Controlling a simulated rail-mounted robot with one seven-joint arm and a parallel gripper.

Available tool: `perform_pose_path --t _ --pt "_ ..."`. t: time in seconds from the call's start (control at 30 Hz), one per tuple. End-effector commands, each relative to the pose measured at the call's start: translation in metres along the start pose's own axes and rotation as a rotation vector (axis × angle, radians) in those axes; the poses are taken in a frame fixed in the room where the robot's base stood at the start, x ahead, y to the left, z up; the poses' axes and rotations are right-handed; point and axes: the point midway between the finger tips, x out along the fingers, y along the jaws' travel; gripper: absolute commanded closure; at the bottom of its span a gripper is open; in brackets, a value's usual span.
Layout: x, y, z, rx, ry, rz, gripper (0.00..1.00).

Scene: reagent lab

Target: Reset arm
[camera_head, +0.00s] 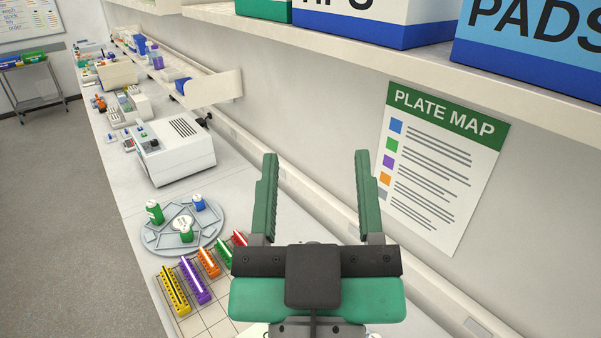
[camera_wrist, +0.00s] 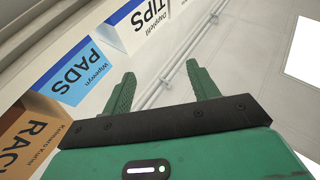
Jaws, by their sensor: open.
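My gripper (camera_head: 315,183) is green and black and stands raised above the bench in the head view, its two fingers spread wide and pointing up. Nothing is between the fingers. In the wrist view my gripper (camera_wrist: 162,88) also shows open and empty, with the wall, ceiling and shelf boxes beyond it.
A shelf (camera_head: 330,38) with boxes runs along the wall at upper right, above a plate map poster (camera_head: 440,165). On the bench are a round grey tray (camera_head: 158,238) with several bottles, coloured racks (camera_head: 173,290) and a white machine (camera_head: 176,150). Open floor lies left.

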Motion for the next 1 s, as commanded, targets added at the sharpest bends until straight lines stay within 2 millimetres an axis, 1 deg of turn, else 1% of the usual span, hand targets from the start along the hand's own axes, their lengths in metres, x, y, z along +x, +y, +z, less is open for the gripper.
perform_pose_path --t 0.03,0.1,0.13,0.2,0.43,0.47,0.57,0.7,0.77,0.8,0.9,1.0 --pt "-0.007 -0.006 -0.023 0.042 0.068 -0.01 0.41" --pt "-0.014 -0.01 -0.043 0.085 0.129 -0.019 0.41" --pt "-0.016 -0.011 -0.048 0.095 0.143 -0.021 0.41" --pt "-0.018 -0.012 -0.053 0.106 0.159 -0.024 0.41" --pt "-0.017 -0.011 -0.053 0.105 0.156 -0.023 0.41" --pt "-0.016 -0.011 -0.056 0.106 0.155 -0.023 0.41" --pt "-0.006 -0.009 -0.076 0.11 0.154 -0.025 0.41" --pt "0.016 -0.006 -0.12 0.124 0.153 -0.029 0.41" --pt "0.022 -0.006 -0.133 0.13 0.153 -0.031 0.41" --pt "0.023 -0.006 -0.134 0.132 0.153 -0.032 0.41" --pt "0.019 -0.006 -0.127 0.133 0.152 -0.032 0.41" --pt "0.019 -0.006 -0.125 0.133 0.151 -0.032 0.41"
